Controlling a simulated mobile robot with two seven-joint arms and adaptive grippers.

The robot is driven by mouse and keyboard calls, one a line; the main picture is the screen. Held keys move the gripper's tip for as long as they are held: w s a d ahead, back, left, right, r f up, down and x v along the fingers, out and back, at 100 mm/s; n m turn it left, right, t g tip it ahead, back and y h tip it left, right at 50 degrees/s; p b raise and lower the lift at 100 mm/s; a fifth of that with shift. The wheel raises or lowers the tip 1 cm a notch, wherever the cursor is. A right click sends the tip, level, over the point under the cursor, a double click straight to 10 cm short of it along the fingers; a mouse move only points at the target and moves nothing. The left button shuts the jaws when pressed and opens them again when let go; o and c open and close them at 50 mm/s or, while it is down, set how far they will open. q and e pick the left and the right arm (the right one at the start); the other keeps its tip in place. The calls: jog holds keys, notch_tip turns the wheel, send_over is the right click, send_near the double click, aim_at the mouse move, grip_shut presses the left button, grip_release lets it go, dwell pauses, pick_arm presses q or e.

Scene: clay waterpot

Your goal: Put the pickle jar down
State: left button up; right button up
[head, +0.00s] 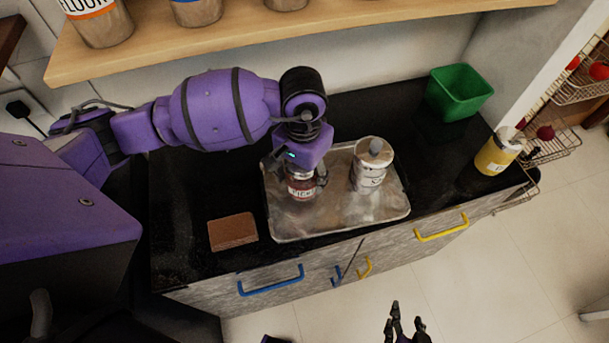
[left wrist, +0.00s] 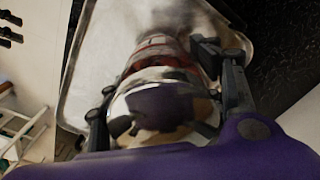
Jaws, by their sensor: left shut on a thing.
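The pickle jar (head: 301,190), a glass jar with a red and white label, is upright over the left part of a metal tray (head: 330,219). My left gripper (head: 304,180) is shut around it from above. In the left wrist view the jar (left wrist: 160,53) sits between the two fingers, its shiny lid toward the camera and the tray (left wrist: 90,62) behind it. I cannot tell whether its base touches the tray. My right gripper (head: 406,325) is at the bottom edge, over the floor, with its fingers apart and nothing between them.
A white-labelled canister (head: 369,178) stands on the tray, right of the jar. A brown block (head: 232,232) lies on the dark counter left of the tray. A green bin (head: 458,93) and a yellow container (head: 495,156) stand to the right. A wooden shelf (head: 300,32) overhangs the back.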

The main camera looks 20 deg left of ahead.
pick_arm(q)
jog(key=shift+s+f, duration=0.1)
jog(key=shift+f, duration=0.85)
jog(key=shift+r, duration=0.1)
jog(key=shift+f, duration=0.25)
jog(key=o, duration=1.8)
jog(key=shift+c, duration=0.2)
pick_arm(e)
jog(key=shift+s+d+f, duration=0.45)
pick_arm(q)
jog(key=shift+r, duration=0.1)
jog(key=shift+r, duration=0.35)
notch_tip(320, 180, up, 11)
jog(key=p, duration=0.3)
jog(key=shift+f, duration=0.1)
jog(key=shift+r, duration=0.45)
pick_arm(e)
jog(key=r, duration=0.1)
jog(key=w+a+r, duration=0.1)
jog(key=r, duration=0.1)
jog(key=shift+w+a+r, duration=0.25)
jog(key=shift+w+a, duration=0.05)
jog(key=shift+w, duration=0.1)
